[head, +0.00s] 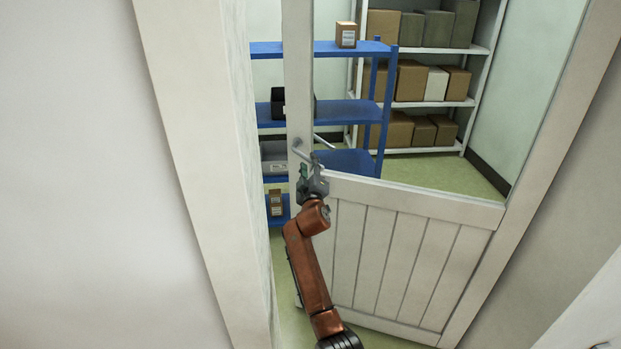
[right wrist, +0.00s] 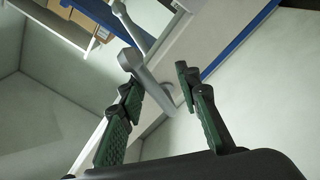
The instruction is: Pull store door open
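The store door (head: 395,262) is pale, with a planked lower panel and an upper part that I see through. It stands ajar, with a gap between its left edge and the frame on the left. A grey lever handle (head: 302,152) sits on its left stile. My right gripper (head: 312,168) is at the handle, just below it. In the right wrist view the handle (right wrist: 150,78) reaches between the two spread fingers of the right gripper (right wrist: 157,80); I see no clear grip on it. My left gripper is not in view.
Inside the store are a blue shelf (head: 340,112) with a few boxes and bins and a white shelf (head: 435,104) with several cartons. The pale door frame (head: 205,150) and wall stand close on the left. Green floor shows through the gap.

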